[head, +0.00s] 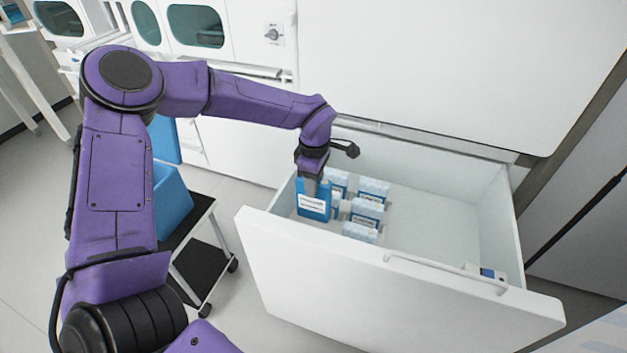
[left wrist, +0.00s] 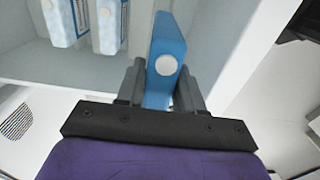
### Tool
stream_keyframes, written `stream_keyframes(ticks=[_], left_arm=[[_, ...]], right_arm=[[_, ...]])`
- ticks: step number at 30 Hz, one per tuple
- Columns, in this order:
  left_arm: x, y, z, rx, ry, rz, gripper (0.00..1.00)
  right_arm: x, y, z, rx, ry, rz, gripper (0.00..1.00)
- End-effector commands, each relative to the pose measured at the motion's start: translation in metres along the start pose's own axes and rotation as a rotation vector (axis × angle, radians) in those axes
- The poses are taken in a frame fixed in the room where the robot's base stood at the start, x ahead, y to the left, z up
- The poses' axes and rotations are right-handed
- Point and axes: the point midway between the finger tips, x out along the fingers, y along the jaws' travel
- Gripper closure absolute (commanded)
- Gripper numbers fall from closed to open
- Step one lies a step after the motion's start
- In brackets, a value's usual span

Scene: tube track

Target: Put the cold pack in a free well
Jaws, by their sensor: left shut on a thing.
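A blue cold pack with a white label (head: 313,204) is in my left gripper (head: 312,180), over the left side of the open white drawer (head: 390,285). In the left wrist view the cold pack (left wrist: 166,55) stands on edge between the two fingers of the left gripper (left wrist: 160,88), which are shut on it. Several other packs, pale blue-white and frosted (head: 367,212), stand in the drawer just right of the held pack. Two of them also show in the left wrist view (left wrist: 107,25). No separate wells can be made out. My right gripper is out of view.
The drawer's right half is empty. Its front carries a handle (head: 445,270) and a small display (head: 489,273). A dark-shelved cart (head: 195,245) with a blue box (head: 172,203) stands left of the drawer. White cabinets rise behind.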

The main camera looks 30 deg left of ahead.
Motion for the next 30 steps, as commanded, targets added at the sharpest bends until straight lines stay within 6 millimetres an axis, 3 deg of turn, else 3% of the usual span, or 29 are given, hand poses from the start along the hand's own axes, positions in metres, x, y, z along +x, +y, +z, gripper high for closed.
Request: stream_keyframes(ticks=[19, 30], left_arm=[[0.039, 0.000, 0.002, 0.000, -0.001, 0.001, 1.00], [0.042, 0.000, 0.002, 0.000, -0.001, 0.001, 1.00]], right_arm=[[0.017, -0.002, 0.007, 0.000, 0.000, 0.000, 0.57], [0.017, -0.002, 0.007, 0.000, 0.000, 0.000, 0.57]])
